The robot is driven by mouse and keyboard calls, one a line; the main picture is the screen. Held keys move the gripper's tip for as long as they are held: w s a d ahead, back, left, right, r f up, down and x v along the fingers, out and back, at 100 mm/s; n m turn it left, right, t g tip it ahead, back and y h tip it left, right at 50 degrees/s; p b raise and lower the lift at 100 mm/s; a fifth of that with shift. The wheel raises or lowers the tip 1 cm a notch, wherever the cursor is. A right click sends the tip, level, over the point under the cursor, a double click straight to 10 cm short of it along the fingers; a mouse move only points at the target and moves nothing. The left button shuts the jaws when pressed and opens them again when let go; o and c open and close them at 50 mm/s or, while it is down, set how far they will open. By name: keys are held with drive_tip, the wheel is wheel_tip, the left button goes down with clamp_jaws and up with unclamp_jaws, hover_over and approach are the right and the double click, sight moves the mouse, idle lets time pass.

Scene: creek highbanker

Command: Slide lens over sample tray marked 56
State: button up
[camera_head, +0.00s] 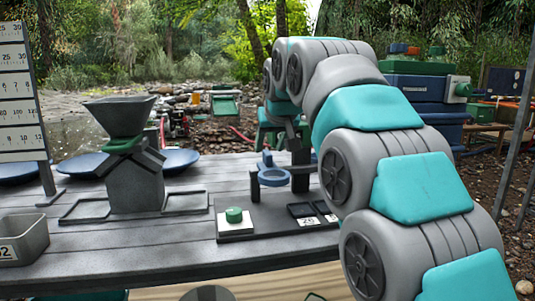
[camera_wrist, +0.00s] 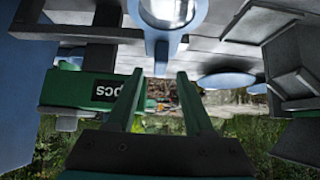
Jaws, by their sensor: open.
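The lens (camera_head: 273,176) is a round glass in a blue ring on a dark stand, above the right part of the table in the head view. It also shows at the top of the wrist view (camera_wrist: 168,12), with its blue tab (camera_wrist: 160,48) pointing toward my gripper. My gripper (camera_wrist: 160,75) is open, with its two green fingers on either side of the tab's end; contact cannot be told. Small dark sample trays (camera_head: 302,210) sit on a board below and right of the lens. One label looks like 25 or 26; my arm hides the rest, and no 56 is readable.
A green button (camera_head: 234,215) on a white base sits left of the trays. A grey hopper (camera_head: 120,117) stands farther left, between blue pans. A grey bin (camera_head: 24,240) is at the left edge. A green box labelled pcs (camera_wrist: 75,88) is close beside my left finger in the wrist view.

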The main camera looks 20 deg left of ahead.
sight(268, 152)
drive_tip(key=x, duration=0.4)
drive_tip(key=shift+w+a+f, duration=0.1)
drive_tip(key=shift+w+f, duration=0.05)
clamp_jaws()
idle(1.3)
